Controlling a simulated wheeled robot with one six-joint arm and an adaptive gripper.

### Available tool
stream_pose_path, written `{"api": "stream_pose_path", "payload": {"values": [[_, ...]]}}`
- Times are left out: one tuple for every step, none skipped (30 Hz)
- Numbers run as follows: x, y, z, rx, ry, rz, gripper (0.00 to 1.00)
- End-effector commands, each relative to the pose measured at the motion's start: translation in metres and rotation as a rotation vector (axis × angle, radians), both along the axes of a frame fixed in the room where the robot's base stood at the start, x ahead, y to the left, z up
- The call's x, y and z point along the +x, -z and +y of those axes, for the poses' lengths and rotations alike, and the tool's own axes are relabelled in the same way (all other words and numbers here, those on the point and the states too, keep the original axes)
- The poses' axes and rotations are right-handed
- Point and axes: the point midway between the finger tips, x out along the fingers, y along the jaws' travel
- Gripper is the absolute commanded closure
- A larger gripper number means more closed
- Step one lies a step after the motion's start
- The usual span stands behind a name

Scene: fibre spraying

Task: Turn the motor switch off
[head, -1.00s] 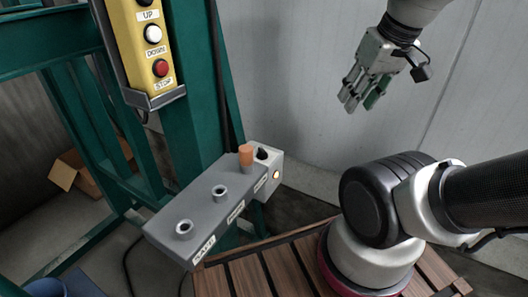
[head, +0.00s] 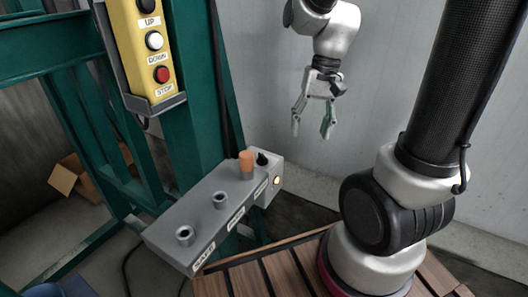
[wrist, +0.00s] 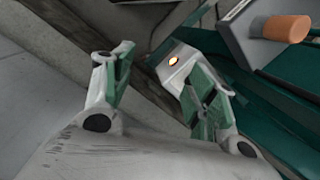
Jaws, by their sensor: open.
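An orange lamp (head: 277,181) glows on the box's face. The box also shows in the wrist view (wrist: 166,72) with its lamp lit, seen between and beyond my fingers; I cannot make out the knob there. My gripper (head: 311,134) is open and empty, fingers pointing down, above and right of the box, apart from it. Its spread fingers also show in the wrist view (wrist: 160,65).
The grey shelf (head: 203,215) carries two empty round sockets and an orange cylinder (head: 246,162) close beside the knob. A yellow button pendant (head: 153,50) hangs on a green steel frame (head: 190,110) at left. A wooden slatted platform (head: 250,275) lies below.

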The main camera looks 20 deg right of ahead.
Motion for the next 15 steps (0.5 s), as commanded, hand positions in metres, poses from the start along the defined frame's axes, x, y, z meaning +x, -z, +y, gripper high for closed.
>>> {"api": "stream_pose_path", "payload": {"values": [[0.011, 0.013, 0.008, 0.019, 0.085, 0.046, 0.43], [0.018, 0.020, 0.013, 0.030, 0.145, 0.071, 0.43], [0.027, 0.028, 0.020, 0.045, 0.232, 0.103, 0.43], [0.034, 0.035, 0.025, 0.055, 0.300, 0.126, 0.43], [0.041, 0.041, 0.030, 0.066, 0.373, 0.151, 0.43], [0.051, 0.048, 0.037, 0.080, 0.480, 0.181, 0.43], [0.058, 0.052, 0.043, 0.091, 0.558, 0.198, 0.43], [0.064, 0.053, 0.047, 0.101, 0.630, 0.212, 0.43], [0.072, 0.053, 0.052, 0.114, 0.718, 0.226, 0.43], [0.077, 0.051, 0.055, 0.125, 0.778, 0.231, 0.43], [0.081, 0.048, 0.058, 0.136, 0.834, 0.235, 0.43], [0.085, 0.046, 0.060, 0.146, 0.899, 0.244, 0.43], [0.087, 0.045, 0.062, 0.151, 0.942, 0.252, 0.43], [0.088, 0.045, 0.063, 0.154, 0.981, 0.262, 0.43], [0.088, 0.045, 0.064, 0.154, 1.023, 0.272, 0.43]]}}
